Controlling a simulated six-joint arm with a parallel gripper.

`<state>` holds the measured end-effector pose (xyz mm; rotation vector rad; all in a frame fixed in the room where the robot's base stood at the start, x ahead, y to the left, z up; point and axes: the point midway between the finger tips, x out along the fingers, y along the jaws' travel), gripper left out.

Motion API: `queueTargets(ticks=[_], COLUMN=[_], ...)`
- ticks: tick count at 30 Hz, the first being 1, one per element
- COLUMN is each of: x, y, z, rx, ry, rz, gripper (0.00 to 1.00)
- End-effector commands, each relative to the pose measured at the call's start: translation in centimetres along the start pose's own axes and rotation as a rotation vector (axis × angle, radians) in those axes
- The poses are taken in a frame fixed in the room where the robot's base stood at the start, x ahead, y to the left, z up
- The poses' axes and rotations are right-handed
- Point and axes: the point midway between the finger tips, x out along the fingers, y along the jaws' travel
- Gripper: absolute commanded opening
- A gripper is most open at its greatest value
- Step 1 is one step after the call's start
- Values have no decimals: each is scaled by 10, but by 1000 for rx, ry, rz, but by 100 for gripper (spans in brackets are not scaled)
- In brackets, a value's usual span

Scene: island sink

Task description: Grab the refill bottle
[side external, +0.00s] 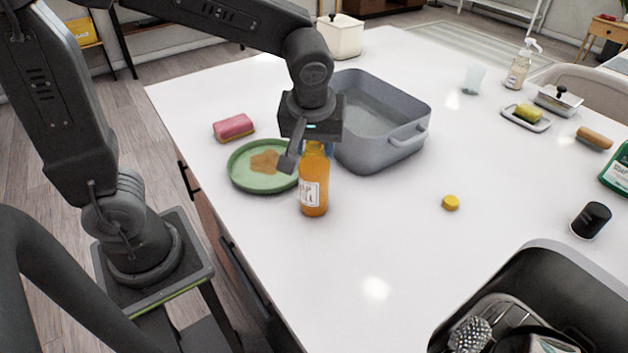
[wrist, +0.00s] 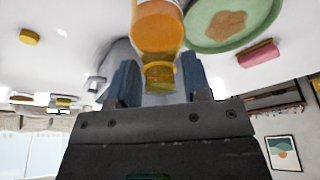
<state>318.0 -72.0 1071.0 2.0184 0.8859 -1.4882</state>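The refill bottle, an orange bottle (side external: 314,185) with a white label, stands upright on the white counter, just right of a green plate. Its upper part is partly hidden by my gripper in the side view. My gripper (side external: 310,152) is pointed down over the bottle's top. In the wrist view the bottle (wrist: 157,25) shows its neck between the two blue fingers of my gripper (wrist: 160,82). The fingers stand apart, with a visible gap on each side of the neck.
The green plate (side external: 240,175) with a brown stain and a pink sponge (side external: 233,127) lie left of the bottle. A grey basin (side external: 410,118) stands close behind right. A small yellow cap-like piece (side external: 450,202) lies right. A dark sink (side external: 560,265) is front right. The counter between is clear.

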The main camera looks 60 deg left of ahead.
Motion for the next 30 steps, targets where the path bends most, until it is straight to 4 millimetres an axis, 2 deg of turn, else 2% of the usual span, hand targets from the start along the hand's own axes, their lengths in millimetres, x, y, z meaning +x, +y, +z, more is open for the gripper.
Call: queueTargets(ticks=[1,14,30], x=[0,0,-4], y=[0,0,0], z=[0,0,-2], rx=[0,0,0], ry=[0,0,1], rz=[0,0,2], gripper=[40,0,0])
